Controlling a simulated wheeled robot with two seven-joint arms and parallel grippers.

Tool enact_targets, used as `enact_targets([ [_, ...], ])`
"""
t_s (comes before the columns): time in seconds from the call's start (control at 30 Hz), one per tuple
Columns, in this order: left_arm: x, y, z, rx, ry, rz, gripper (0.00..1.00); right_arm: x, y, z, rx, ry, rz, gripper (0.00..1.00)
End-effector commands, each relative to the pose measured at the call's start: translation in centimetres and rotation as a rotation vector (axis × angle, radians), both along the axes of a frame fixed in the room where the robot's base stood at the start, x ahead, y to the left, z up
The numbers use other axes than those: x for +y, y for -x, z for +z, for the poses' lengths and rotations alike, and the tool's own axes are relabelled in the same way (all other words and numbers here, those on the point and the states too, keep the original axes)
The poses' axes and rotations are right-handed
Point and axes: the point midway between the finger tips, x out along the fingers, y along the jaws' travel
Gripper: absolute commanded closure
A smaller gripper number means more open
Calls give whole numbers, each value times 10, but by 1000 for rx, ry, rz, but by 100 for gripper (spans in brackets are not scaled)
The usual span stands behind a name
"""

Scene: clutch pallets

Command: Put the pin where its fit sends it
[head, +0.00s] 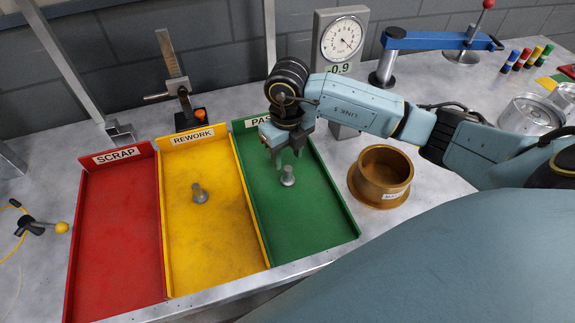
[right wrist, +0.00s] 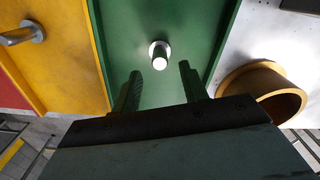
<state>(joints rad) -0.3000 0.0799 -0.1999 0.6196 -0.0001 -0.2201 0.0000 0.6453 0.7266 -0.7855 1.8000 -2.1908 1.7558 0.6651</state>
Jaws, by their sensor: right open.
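A grey metal pin (head: 287,176) stands upright in the green PASS tray (head: 315,225); it also shows in the right wrist view (right wrist: 160,56), ahead of the fingers. The red SCRAP tray (head: 115,240) is empty where seen. My right gripper (head: 290,152) is open, just above the pin in the green tray. Nothing is between its fingers (right wrist: 160,92). My left gripper is not in view.
A brass ring-like cup (head: 365,190) stands right of the green tray. A dial gauge (head: 343,42) with a display of about -0.9 stands behind. A clamp stand (head: 183,115) is behind the yellow tray. A yellow-knobbed lever (head: 40,227) is at left. A blue lever tool (head: 425,40) is behind my arm.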

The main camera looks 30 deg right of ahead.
Motion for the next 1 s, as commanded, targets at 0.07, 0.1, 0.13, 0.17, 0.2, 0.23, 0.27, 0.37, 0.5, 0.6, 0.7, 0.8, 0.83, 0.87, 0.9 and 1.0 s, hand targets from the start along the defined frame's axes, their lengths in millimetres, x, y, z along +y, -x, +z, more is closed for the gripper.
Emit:
enact_targets([
  [0.07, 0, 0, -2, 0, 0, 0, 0, 0, -1, 19, -6, 1, 2, 57],
  [0.1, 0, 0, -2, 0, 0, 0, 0, 0, -1, 26, -3, 0, 2, 57],
  [0.13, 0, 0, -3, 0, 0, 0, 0, 0, -1, 32, -5, 0, 1, 57],
  [0.17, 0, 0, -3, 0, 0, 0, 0, 0, -1, 37, -4, 0, 1, 57],
  [0.2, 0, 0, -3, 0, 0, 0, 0, 0, 0, 43, -3, 0, 1, 57],
  [0.23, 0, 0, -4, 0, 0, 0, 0, 0, -1, 47, -4, 0, 1, 57],
  [0.27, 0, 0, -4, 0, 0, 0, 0, 0, -1, 51, -3, 0, 1, 57],
  [0.37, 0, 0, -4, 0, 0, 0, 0, 0, 0, 59, -1, 0, 0, 57],
  [0.5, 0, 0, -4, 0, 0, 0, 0, 0, 0, 63, 1, 0, 0, 57],
  [0.6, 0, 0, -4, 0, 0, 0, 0, 0, 0, 63, 1, 0, 0, 57],
  [0.7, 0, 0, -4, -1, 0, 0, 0, 0, 0, 63, 1, 0, 0, 57],
  [0.8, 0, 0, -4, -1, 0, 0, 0, 0, 0, 63, 1, 0, 0, 57],
  [0.83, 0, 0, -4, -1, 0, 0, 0, 0, 0, 63, 1, 0, 0, 57],
  [0.87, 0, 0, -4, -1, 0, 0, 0, 0, 0, 63, 1, 0, 0, 57],
  [0.9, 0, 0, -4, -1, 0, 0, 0, 0, 0, 63, 1, -1, 0, 57],
  [1.0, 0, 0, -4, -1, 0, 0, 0, 0, 0, 63, 1, -1, 0, 57],
])
